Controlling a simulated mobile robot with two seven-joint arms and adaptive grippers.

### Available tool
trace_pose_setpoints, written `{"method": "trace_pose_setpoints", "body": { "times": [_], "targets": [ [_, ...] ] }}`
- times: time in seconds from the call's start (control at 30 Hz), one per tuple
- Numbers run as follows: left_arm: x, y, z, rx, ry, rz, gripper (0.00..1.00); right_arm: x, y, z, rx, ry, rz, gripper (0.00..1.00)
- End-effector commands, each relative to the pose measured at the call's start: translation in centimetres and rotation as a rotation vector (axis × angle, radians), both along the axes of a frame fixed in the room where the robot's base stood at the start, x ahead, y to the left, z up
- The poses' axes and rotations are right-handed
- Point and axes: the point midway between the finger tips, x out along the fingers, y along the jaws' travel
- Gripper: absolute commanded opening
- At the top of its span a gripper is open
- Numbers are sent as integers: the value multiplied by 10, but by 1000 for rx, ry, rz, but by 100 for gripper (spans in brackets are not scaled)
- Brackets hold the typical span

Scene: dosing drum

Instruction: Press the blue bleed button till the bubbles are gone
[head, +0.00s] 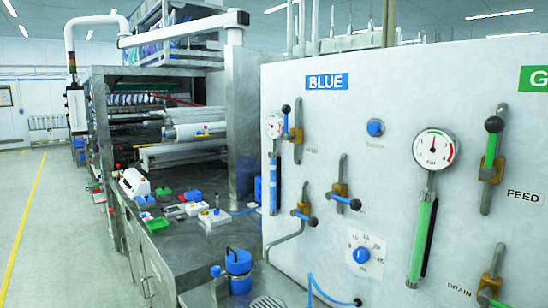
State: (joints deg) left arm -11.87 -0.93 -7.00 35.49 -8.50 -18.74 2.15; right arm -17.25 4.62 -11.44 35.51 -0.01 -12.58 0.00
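The blue bleed button (375,127) is a round blue cap in a dark ring on the white panel (400,85), right of centre in the head view. A small label below it is too blurred to read surely. Nothing touches or covers the button. The blue sign (327,82) reading BLUE is above left of it. A narrow sight tube (273,186) with blue liquid stands at the panel's left edge, below a small gauge (274,127). Bubbles in it are too small to tell. Neither of my grippers is in view.
Black-knobbed levers (493,150) and blue-handled valves (342,198) stick out around the button. A large gauge (436,149) and green tube (422,240) are to its right. A blue dial (362,255) is below. A steel bench (190,250) with small items stands left.

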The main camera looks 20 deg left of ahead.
Motion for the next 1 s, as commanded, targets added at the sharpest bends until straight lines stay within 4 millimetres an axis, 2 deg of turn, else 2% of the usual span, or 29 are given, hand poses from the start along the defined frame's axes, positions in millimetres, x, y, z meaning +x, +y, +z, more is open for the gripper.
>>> {"method": "trace_pose_setpoints", "body": {
  "times": [0.63, 1.0],
  "targets": [
    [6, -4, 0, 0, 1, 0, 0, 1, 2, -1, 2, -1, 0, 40],
    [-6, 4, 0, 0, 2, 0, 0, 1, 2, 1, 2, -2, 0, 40]
  ]
}}
